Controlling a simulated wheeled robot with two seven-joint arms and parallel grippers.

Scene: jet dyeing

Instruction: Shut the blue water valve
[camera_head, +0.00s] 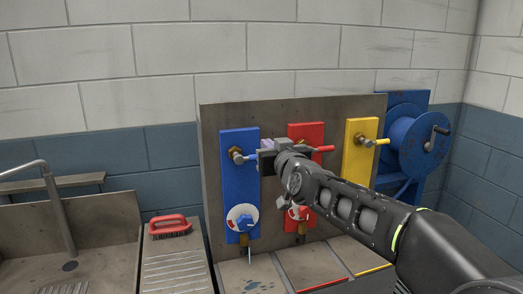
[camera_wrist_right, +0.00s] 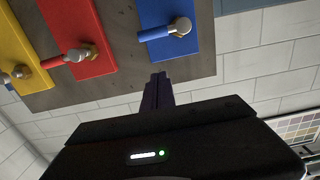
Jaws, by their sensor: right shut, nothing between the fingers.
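The blue panel (camera_head: 240,190) stands at the left of the grey board. Its water valve has a brass fitting (camera_head: 236,156) and a blue lever (camera_head: 249,159) lying sideways, pointing right. In the right wrist view, turned over, the lever (camera_wrist_right: 155,34) points left from its round metal fitting (camera_wrist_right: 180,27). My right gripper (camera_head: 268,160) is in front of the board, close to the lever's right end; it hides part of the red panel. Its fingers (camera_wrist_right: 158,90) are shut and empty, apart from the lever in the wrist view. My left gripper is not in view.
A red panel (camera_head: 317,132) and a yellow panel (camera_head: 359,150) with levers stand to the right. A dial (camera_head: 242,217) sits low on the blue panel. A blue hose reel (camera_head: 415,145) is at right. A red-handled brush (camera_head: 169,226) and a sink (camera_head: 85,245) are at left.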

